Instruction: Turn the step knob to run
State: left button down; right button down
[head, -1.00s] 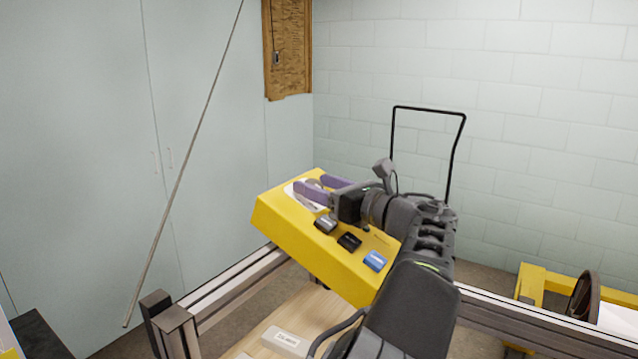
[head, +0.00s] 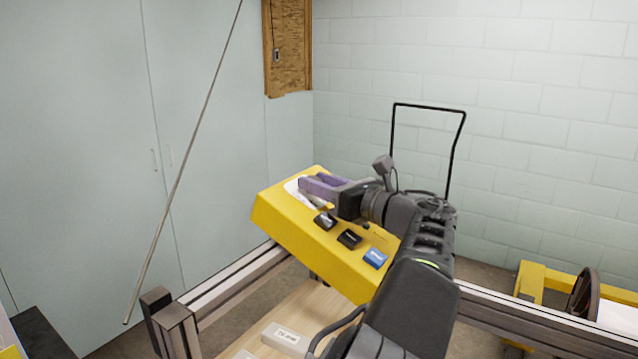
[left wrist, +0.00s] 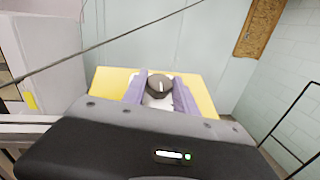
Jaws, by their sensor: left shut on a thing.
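The yellow control box (head: 283,225) stands in the middle of the head view, with a white plate on its top left part. The step knob (left wrist: 160,85) shows in the left wrist view as a round dark knob with a white pointer line, over the white plate. My left gripper (head: 308,184) reaches the box from the right, its purple fingers down at the plate. In the left wrist view the fingers (left wrist: 160,94) lie on both sides of the knob, shut on it. In the head view the fingers hide most of the knob. My right gripper is not in view.
Two black buttons (head: 349,239) and a blue button (head: 375,258) sit on the box beside my gripper. A metal frame rail (head: 235,285) runs below the box. A thin rod (head: 183,165) slants at the left. A black handle (head: 393,140) stands behind my arm.

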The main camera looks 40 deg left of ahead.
pick_arm(q)
jog(key=shift+m+t, duration=0.6)
jog(key=shift+m+t+h, duration=0.3)
jog(key=shift+t, duration=0.2)
jog(key=shift+s+m+t+h, duration=0.15)
jog(key=shift+m+t+h, duration=0.25)
jog(key=shift+m+t, duration=0.35)
jog(key=m+t+h+p, duration=0.1)
jog(key=m+t+p, duration=0.1)
jog(key=m+t+h+p, duration=0.1)
jog(key=m, duration=0.1)
jog(key=shift+s+r+t+h, duration=0.15)
jog(key=shift+r+t+h, duration=0.1)
jog(key=shift+h, duration=0.05)
jog(key=shift+a+f+m+t+h+p, duration=0.15)
jog(key=shift+m+t+h+p, duration=0.2)
jog(key=shift+m+t+h, duration=0.45)
jog(key=shift+s+a+m+t+h, duration=0.1)
jog(key=shift+m+t+h, duration=0.4)
jog(key=shift+m+h, duration=0.45)
jog(key=shift+m+b, duration=0.3)
